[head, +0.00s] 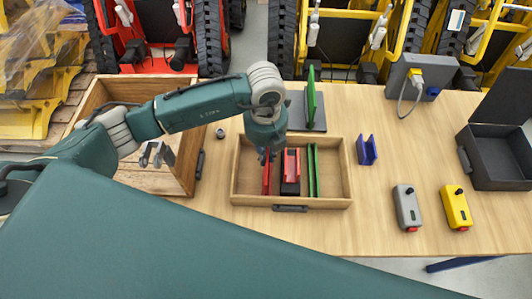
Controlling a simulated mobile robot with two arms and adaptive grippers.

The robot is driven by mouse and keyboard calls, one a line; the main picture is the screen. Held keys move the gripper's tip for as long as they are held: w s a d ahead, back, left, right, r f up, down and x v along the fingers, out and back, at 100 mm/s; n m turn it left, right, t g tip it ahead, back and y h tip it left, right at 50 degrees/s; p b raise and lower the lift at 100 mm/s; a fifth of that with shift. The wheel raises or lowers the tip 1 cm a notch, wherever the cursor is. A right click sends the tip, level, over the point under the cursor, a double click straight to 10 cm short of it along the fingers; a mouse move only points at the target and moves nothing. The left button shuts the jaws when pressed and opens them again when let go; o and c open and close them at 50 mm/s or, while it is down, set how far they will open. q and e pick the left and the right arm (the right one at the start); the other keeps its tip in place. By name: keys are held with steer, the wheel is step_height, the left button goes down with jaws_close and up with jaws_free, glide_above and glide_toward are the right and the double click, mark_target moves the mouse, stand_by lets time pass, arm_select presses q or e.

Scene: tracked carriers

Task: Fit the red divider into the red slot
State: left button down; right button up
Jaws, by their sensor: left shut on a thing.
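The red divider (266,181) is a thin upright red panel at the left inside a shallow wooden tray (331,202). My left gripper (267,157) points down over the tray and is shut on the divider's upper part. The fingers and wrist hide its top. I cannot tell whether the divider touches the tray floor. The red slot (292,163) appears as a red channel-shaped piece just right of the divider, with a black part at its front end. The divider is beside it, apart from it. My right gripper is not in view.
Green upright strips (313,170) stand right of the red slot. A green panel (312,95) stands on a grey plate behind the tray. A blue channel piece (366,150), grey controller (407,207) and yellow controller (455,207) lie right. A wooden crate (187,172) is left.

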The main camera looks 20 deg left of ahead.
arm_select(q)
steer(key=shift+f, duration=0.1)
steer(key=c, duration=1.8)
jaws_free()
step_height(320, 180, up, 11)
steer(key=shift+r+b, duration=0.2)
steer(key=shift+b, duration=0.9)
steer(key=shift+r, duration=0.45)
